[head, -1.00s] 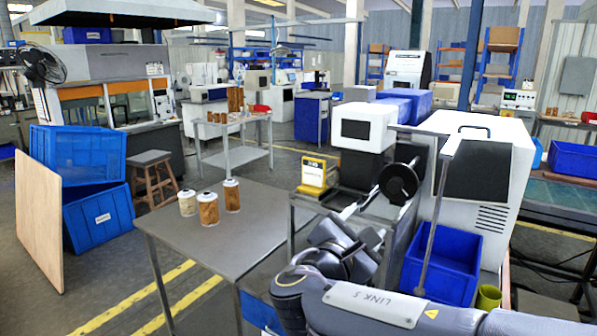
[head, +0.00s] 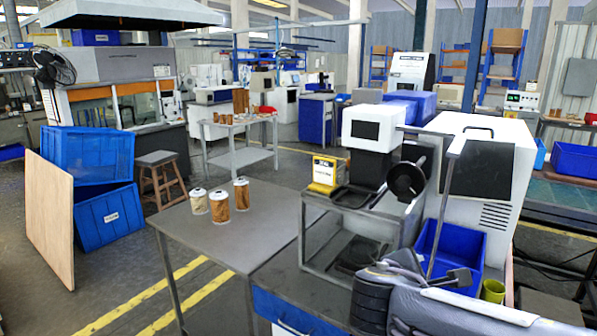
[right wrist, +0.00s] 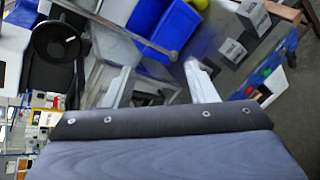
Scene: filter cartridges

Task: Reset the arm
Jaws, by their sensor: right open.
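My right arm (head: 450,308) is folded low at the bottom right of the head view, in front of the blue bin, well away from the filter cartridges. In the right wrist view, my right gripper (right wrist: 160,86) is open, with its two pale fingers apart and nothing between them. Three white-capped brown filter cartridges stand upright on the grey table: a left one (head: 198,201), a middle one (head: 219,207) and a right one (head: 241,194). My left gripper is not in view.
A metal stand (head: 345,225) with a yellow-framed sign (head: 325,174) is right of the grey table (head: 270,212). A blue bin (head: 467,245) stands beside the white machine (head: 490,180). Several cartridges stand on a rear table (head: 240,157). The grey table's front is clear.

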